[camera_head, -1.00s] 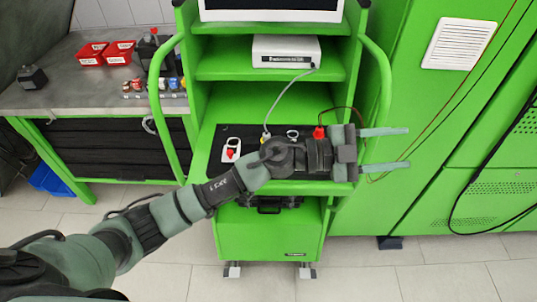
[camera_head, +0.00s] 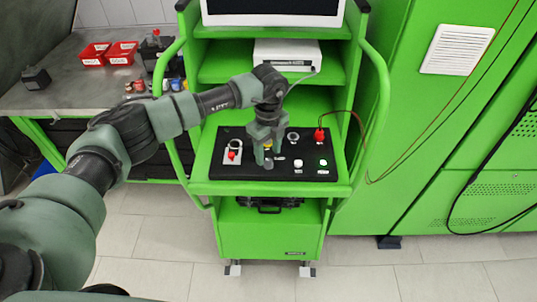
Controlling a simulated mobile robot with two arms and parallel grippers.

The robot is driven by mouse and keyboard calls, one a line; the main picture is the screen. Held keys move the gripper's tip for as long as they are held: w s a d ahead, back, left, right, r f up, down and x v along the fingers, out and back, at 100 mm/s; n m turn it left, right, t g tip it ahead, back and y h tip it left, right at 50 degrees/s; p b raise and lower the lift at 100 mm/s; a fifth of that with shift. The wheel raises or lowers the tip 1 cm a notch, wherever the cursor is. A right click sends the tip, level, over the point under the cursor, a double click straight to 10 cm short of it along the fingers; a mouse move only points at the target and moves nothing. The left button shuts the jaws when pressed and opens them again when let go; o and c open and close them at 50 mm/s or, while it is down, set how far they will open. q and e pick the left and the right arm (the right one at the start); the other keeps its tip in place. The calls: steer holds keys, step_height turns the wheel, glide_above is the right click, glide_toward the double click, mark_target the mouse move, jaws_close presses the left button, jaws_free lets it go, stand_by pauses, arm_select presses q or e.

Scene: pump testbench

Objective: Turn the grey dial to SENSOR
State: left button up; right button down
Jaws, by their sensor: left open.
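The black control panel (camera_head: 245,171) lies on the green cart's shelf. A small round grey-and-white fitting (camera_head: 293,135) sits near its back middle; it may be the grey dial, but no SENSOR label is readable. My left gripper (camera_head: 263,157) points down over the panel's middle, left of that fitting, with its fingers open. The gripper hides the part of the panel under it, and I cannot tell whether it touches anything there. My right gripper is not in view.
A red button on a white plate (camera_head: 233,152) is left of the gripper. A white button (camera_head: 298,163), a lit green button (camera_head: 322,162) and a red plug (camera_head: 319,135) with a cable are right. Tall cart handles (camera_head: 383,110) flank the shelf.

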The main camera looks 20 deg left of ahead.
mark_target(268, 160)
arm_select(q)
step_height(268, 160, down, 2)
steer(key=shift+f+p, duration=0.1)
steer(key=shift+p, duration=0.2)
steer(key=shift+f, duration=0.55)
jaws_close()
